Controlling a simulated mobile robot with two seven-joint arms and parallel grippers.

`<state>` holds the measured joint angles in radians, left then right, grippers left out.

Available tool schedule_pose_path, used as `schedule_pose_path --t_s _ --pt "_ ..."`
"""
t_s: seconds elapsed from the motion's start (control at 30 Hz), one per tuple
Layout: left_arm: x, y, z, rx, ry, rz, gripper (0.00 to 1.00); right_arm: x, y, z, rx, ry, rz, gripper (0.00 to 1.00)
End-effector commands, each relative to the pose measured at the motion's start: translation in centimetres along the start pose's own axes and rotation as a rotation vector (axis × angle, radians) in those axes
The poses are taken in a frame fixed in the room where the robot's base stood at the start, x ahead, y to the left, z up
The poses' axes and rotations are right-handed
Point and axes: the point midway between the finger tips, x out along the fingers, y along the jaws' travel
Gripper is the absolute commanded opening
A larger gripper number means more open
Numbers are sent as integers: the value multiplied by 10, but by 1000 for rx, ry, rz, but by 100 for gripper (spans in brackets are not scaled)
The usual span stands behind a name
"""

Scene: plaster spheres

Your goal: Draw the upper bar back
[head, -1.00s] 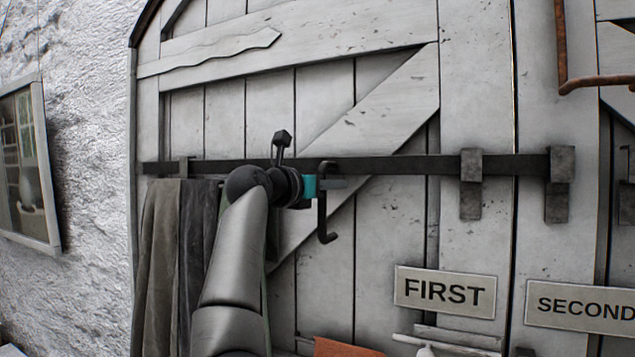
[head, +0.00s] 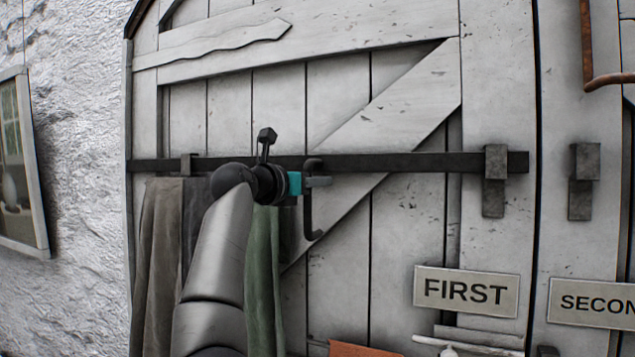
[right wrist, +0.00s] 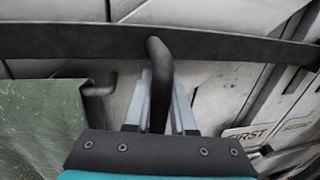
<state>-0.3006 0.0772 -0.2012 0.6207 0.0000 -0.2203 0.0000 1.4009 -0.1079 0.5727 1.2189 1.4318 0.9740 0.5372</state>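The upper bar (head: 420,163) is a long dark flat bar lying level across a white plank door. Its right end passes through the left bracket (head: 494,180) and stops in the gap before the right bracket (head: 584,182), which is empty. A dark bent handle (head: 309,222) is on the bar. My right gripper (head: 316,181) is at the handle; in the right wrist view its two fingers (right wrist: 160,105) are closed on either side of the handle (right wrist: 159,75), just below the bar (right wrist: 220,45). My left gripper is not in view.
Grey, brown and green cloths (head: 262,280) hang at the left, below the bar and beside my right arm. A FIRST sign (head: 466,291) and a second sign (head: 595,303) are low on the right.

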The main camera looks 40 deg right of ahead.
Motion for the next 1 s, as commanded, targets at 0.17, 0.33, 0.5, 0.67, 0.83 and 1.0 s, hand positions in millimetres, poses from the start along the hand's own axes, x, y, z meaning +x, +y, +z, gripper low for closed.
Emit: schedule_pose_path --t_s 0.17,0.33,0.5,0.67,0.83,1.0 --pt "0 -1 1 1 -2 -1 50 -2 3 2 1 -5 8 42" --pt "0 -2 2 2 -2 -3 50 -1 1 1 1 -2 4 52" --pt "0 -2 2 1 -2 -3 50 -1 1 1 1 -1 2 52" --pt "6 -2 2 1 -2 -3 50 -14 1 -1 1 -1 3 52" --pt "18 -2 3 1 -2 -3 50 -49 2 -2 3 -2 7 52" --pt "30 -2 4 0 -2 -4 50 -91 1 -2 3 -1 7 52"
